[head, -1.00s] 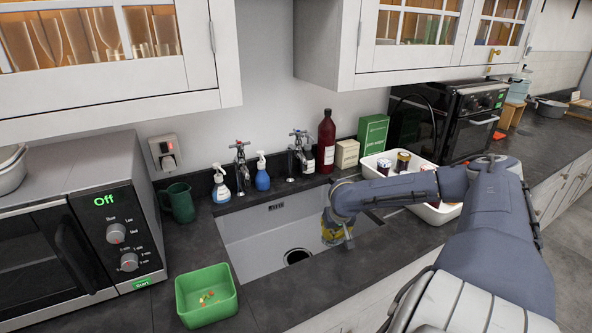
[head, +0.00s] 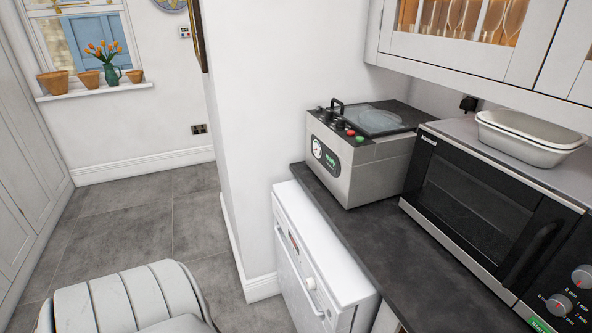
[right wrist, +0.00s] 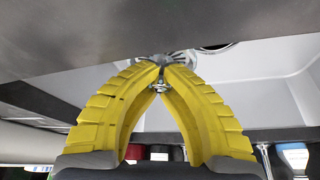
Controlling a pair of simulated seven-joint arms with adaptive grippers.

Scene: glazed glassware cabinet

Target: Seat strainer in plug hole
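In the right wrist view the two yellow fingers of my right gripper (right wrist: 162,68) come together at their tips on the metal strainer (right wrist: 180,56). A small shiny knob (right wrist: 159,87) shows between the fingers. The strainer is partly hidden by the fingertips and by a dark surface above. The plug hole (right wrist: 214,47) shows as a dark ring in the pale sink (right wrist: 255,85), just right of the strainer in this view. The strainer appears apart from the hole; its height over the basin is unclear. The head view shows neither gripper, nor the sink. My left gripper is not in view.
A dark grey edge (right wrist: 70,55) fills the top left of the wrist view. Blurred bottles (right wrist: 295,155) stand beyond the sink. The head view shows a microwave (head: 480,205), a steel appliance with a gauge (head: 360,150), a white floor appliance (head: 320,255) and open floor (head: 150,220).

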